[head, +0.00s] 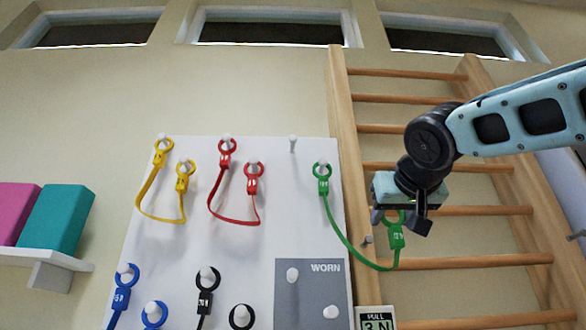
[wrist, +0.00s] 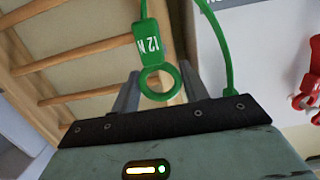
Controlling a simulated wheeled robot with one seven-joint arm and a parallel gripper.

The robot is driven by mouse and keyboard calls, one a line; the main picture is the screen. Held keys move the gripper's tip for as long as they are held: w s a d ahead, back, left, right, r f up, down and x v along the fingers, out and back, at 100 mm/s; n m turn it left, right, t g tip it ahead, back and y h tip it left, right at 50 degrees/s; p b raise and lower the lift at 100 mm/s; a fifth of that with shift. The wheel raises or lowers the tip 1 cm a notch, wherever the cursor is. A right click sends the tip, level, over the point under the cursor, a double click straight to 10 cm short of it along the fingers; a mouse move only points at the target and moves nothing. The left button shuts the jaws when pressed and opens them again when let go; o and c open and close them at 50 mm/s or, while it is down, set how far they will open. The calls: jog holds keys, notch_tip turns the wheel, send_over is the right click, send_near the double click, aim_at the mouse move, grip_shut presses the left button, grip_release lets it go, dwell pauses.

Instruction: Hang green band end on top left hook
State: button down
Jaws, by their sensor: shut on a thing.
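The green band (head: 346,240) hangs in a curve in the head view. One green ring end (head: 322,180) is on a peg at the right of the white board. The other green end, with a "12 N" tag (head: 396,238), is in my gripper (head: 402,218), right of the board before the wooden bars. In the wrist view, its ring (wrist: 158,82) sits between the fingers of my gripper (wrist: 160,92). A bare hook (head: 293,144) stands in the top row, above and left of the hung green end.
Yellow (head: 160,217) and red (head: 233,221) bands hang on the white board (head: 200,255) left of the bare hook. Blue and black ends hang lower, beside a grey "WORN" panel (head: 310,305) with pegs. Wooden wall bars (head: 450,265) stand behind my arm.

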aim_at(370, 240)
jog(key=shift+w+p, duration=1.7)
jog(key=shift+w, duration=4.5)
jog(key=shift+w, duration=0.15)
jog(key=shift+w, duration=0.35)
jog(key=shift+w+p, duration=1)
jog(key=shift+w, duration=0.9)
jog(key=shift+f+b, duration=0.4)
jog(key=shift+b, duration=0.1)
jog(key=c, duration=0.5)
grip_release()
